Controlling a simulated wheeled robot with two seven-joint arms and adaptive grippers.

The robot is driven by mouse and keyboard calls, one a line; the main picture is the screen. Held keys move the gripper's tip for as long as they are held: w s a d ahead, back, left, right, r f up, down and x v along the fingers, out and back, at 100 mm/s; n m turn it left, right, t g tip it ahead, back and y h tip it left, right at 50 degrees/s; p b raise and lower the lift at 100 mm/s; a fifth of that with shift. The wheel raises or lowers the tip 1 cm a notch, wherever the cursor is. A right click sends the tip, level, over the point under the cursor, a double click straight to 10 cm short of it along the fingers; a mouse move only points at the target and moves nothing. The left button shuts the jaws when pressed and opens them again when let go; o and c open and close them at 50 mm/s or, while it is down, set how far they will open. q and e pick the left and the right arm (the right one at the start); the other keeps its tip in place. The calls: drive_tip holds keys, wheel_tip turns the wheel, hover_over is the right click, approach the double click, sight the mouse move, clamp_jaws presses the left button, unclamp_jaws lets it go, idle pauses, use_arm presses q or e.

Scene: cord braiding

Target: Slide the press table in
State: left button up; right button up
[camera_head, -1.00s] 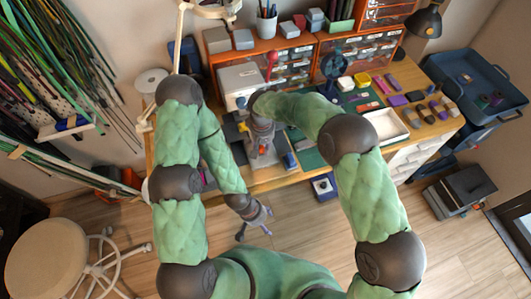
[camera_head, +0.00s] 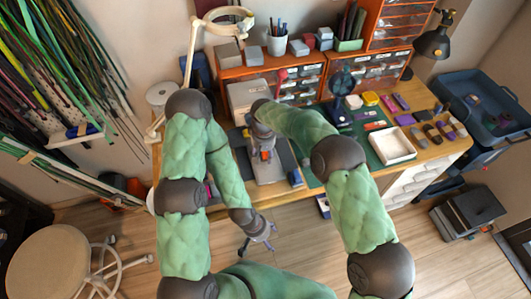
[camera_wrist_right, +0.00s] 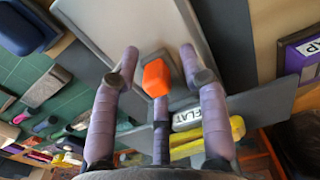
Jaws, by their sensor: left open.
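The press (camera_head: 250,95) is a light grey machine on the desk, with a flat grey table (camera_head: 272,172) reaching toward the desk's front edge. An orange knob (camera_wrist_right: 156,78) stands on the pale grey plate in the right wrist view. My right gripper (camera_head: 264,148) is over the table in the head view. In the wrist view its fingers (camera_wrist_right: 158,72) are spread, with the orange knob between them and no clear contact. My left gripper (camera_head: 262,237) is open and empty, hanging low in front of the desk, over the floor.
A white tray (camera_head: 391,146) and small coloured blocks lie to the right on the desk. Orange drawer units (camera_head: 375,72) stand behind. A yellow piece (camera_wrist_right: 205,138) and a part marked FLAT (camera_wrist_right: 187,118) are close to my right fingers.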

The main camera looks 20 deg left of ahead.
drive_tip(key=shift+w, duration=0.1)
drive_tip(key=shift+w+d+r, duration=0.1)
drive_tip(key=shift+d, duration=0.05)
